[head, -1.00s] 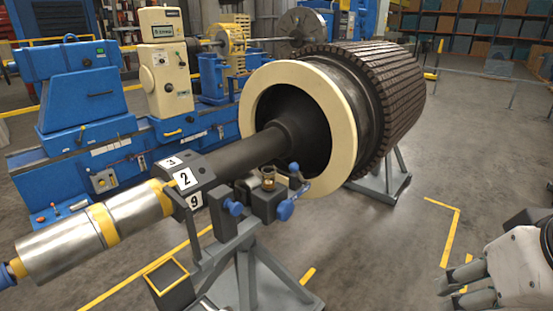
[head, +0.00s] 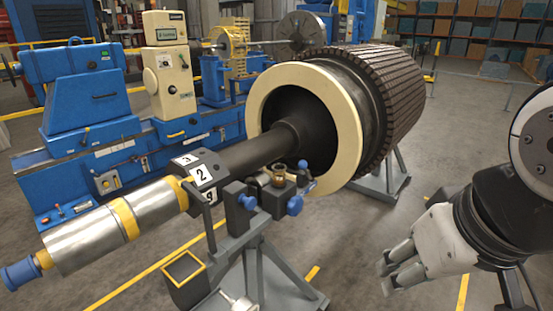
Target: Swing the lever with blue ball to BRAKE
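A small blue ball (head: 303,166) tops a short lever on the dark bearing block (head: 272,200) of the front stand. Two larger blue knobs sit on the same block, one at its right (head: 295,205) and one at its left (head: 247,202). The lever's arm is small and partly lost against the pale ring. No BRAKE label can be read. My gripper (head: 390,275) is to the right of and below the lever in the picture, well apart from it. Its two pale fingers point left with a gap between them and hold nothing.
The rotor shaft (head: 255,155) runs through the stand to the pale ring (head: 348,150) and the dark rotor (head: 390,85). A small brass-coloured cup (head: 279,174) stands on the block. A blue machine (head: 95,160) is behind. Bare floor lies between my gripper and the stand.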

